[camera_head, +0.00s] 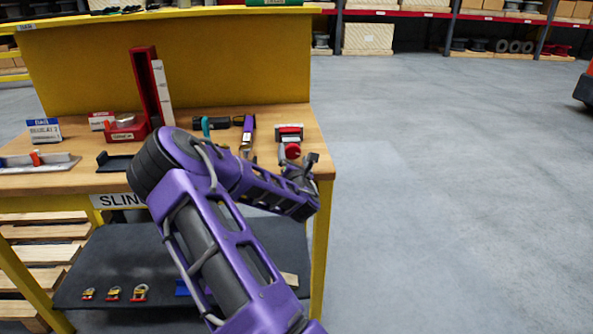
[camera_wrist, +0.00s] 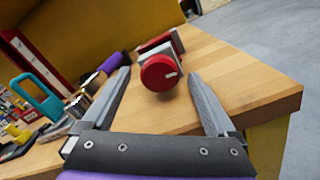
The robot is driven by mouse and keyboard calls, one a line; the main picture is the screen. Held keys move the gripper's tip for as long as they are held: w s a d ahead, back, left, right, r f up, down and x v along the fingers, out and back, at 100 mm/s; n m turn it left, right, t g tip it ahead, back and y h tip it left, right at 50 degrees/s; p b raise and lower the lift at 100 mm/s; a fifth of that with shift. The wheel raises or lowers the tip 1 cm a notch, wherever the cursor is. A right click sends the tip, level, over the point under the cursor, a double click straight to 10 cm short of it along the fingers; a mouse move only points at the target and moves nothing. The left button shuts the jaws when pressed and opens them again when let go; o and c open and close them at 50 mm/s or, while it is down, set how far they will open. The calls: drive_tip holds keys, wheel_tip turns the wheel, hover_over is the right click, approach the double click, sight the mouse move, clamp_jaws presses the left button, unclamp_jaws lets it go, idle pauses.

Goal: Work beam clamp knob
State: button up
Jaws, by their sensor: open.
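In the head view the knob (camera_head: 292,151) shows just above my gripper (camera_head: 312,165). In the wrist view my gripper (camera_wrist: 160,95) is open and empty, with one finger to each side of the knob's line. The knob appears beyond or between the fingertips, and no contact shows. The clamp's lower part is partly hidden by the knob.
The wooden bench (camera_head: 75,182) has a yellow back panel (camera_head: 220,60). A teal shackle-like tool (camera_wrist: 35,95) and a purple-handled item (camera_wrist: 112,63) lie left of the clamp. A red holder (camera_head: 145,85) stands farther left. Open floor (camera_head: 450,200) lies to the right.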

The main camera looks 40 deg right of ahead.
drive_tip(key=v, duration=1.6)
drive_tip(key=shift+s+p, duration=0.35)
drive_tip(key=shift+a, duration=0.1)
